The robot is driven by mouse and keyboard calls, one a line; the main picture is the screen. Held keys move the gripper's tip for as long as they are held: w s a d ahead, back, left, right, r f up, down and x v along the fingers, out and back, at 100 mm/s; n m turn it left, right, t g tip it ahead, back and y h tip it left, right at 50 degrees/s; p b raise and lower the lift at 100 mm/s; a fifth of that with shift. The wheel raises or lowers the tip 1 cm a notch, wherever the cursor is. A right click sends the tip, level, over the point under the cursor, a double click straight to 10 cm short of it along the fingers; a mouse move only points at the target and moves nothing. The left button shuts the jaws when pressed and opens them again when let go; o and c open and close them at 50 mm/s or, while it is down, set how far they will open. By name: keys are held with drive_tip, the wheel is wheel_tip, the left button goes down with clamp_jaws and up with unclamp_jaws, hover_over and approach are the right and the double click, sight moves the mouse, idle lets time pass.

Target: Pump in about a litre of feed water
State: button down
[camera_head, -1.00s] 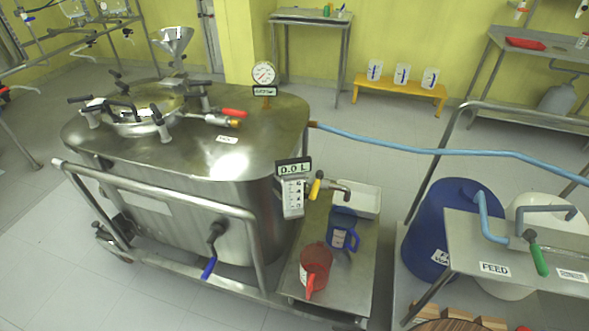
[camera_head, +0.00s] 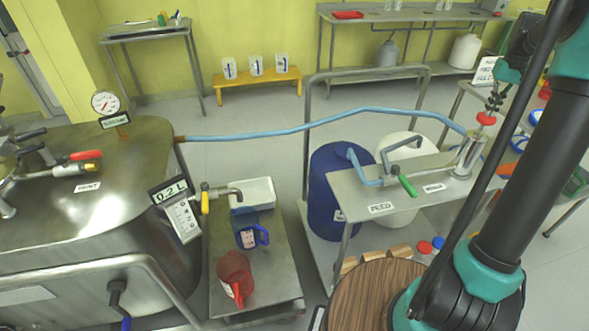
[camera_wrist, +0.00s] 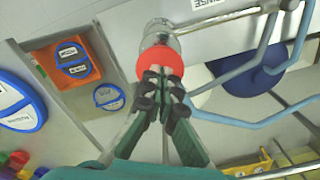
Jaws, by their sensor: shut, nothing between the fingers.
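The hand pump (camera_head: 466,157) is an upright cylinder on the steel bench, with a red knob (camera_head: 486,118) on its rod. My gripper (camera_head: 490,109) is shut and empty, its tips at the top of the knob. In the wrist view, the closed fingers (camera_wrist: 162,75) overlap the red knob (camera_wrist: 155,59); whether they touch it is hard to tell. The readout (camera_head: 170,190) on the steel vessel (camera_head: 110,190) shows 0.2 L. A blue hose (camera_head: 300,127) joins the pump side to the vessel. The blue feed drum (camera_head: 326,200) stands below the FEED label (camera_head: 381,207).
A green-handled valve (camera_head: 407,185) sits on the bench near the pump. A yellow-handled outlet tap (camera_head: 205,197) is on the vessel, above a side shelf with a blue jug (camera_head: 250,236) and red jug (camera_head: 235,272). A round wooden top (camera_head: 358,295) is close to my arm.

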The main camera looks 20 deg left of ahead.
wheel_tip(320, 180, down, 2)
drive_tip(key=shift+f, duration=0.1)
drive_tip(key=shift+r, duration=4.4)
drive_tip(key=shift+f, duration=0.1)
drive_tip(key=shift+f, duration=4.25)
drive_tip(key=shift+r, duration=0.15)
wheel_tip(320, 180, up, 8)
drive_tip(key=shift+r, duration=0.25)
